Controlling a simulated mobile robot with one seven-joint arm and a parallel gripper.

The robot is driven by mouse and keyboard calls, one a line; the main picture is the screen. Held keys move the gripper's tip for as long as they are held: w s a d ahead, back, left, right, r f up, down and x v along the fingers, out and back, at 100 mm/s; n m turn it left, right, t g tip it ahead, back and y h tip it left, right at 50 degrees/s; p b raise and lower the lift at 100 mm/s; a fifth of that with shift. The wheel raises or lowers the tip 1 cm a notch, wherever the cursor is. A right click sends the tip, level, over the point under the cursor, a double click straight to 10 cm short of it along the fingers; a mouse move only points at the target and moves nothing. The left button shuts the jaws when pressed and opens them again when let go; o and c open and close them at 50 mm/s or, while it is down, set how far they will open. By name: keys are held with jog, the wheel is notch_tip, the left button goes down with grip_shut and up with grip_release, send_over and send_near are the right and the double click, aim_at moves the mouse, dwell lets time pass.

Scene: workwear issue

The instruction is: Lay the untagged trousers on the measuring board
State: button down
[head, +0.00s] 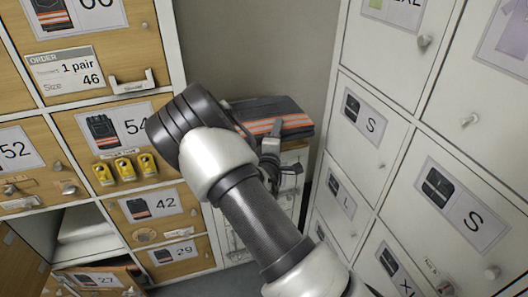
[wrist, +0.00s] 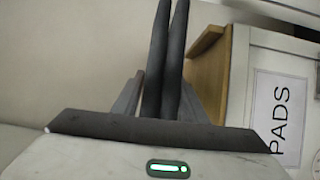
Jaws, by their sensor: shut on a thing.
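Folded dark trousers with orange and grey bands (head: 272,117) are in my gripper (head: 278,152), beyond my arm in the head view. In the wrist view the trousers (wrist: 166,60) show edge-on as two dark layers between the grey fingers of my gripper (wrist: 162,98). The gripper is shut on them, and they stretch away from it toward the wall. No tag shows on the visible side. A wooden slab (wrist: 207,50) tops the white cabinet just beside the trousers. I cannot tell whether it is the measuring board.
The white cabinet (wrist: 242,80) has a PADS label (wrist: 281,115). Wooden lockers with size labels (head: 105,130) stand at left; one low compartment (head: 80,232) is open. White lockers (head: 365,125) stand close at right. A bare wall (head: 258,50) is behind.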

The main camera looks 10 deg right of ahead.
notch_tip(320, 180, down, 10)
jog(key=b, duration=0.1)
jog(key=shift+w+b, duration=0.15)
jog(key=shift+b, duration=0.25)
jog(key=shift+f, duration=0.1)
jog(key=c, duration=1.1)
grip_release()
jog(key=shift+f, duration=0.1)
